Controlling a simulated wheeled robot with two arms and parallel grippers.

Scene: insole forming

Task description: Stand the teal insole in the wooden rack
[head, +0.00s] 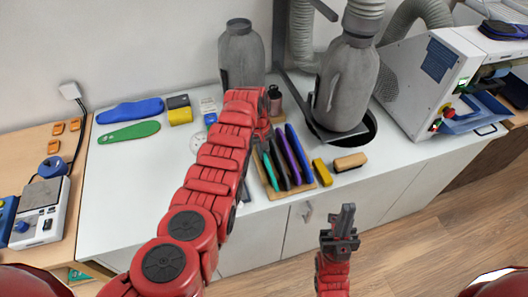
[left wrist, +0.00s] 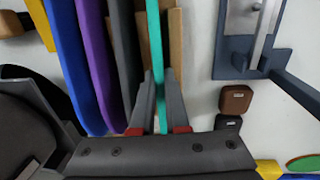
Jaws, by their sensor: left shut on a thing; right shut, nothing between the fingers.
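The teal insole (left wrist: 155,45) stands on edge between my left gripper's fingers (left wrist: 156,105) in the left wrist view. The gripper is shut on it. Wooden dividers of the rack (left wrist: 175,50) show on both sides of the insole. In the head view the teal insole (head: 270,172) is upright in the leftmost part of the wooden rack (head: 290,193), partly hidden by my left arm. Whether it rests on the rack's base is hidden. My right gripper (head: 345,213) is shut and empty, in front of the counter.
Dark, purple (head: 287,157) and blue (head: 297,150) insoles stand in the rack right of the teal one. A yellow block (head: 321,172) and a brush (head: 350,162) lie right of it. Grey forms (head: 345,85) stand behind. Blue and green (head: 128,132) insoles lie at left on open counter.

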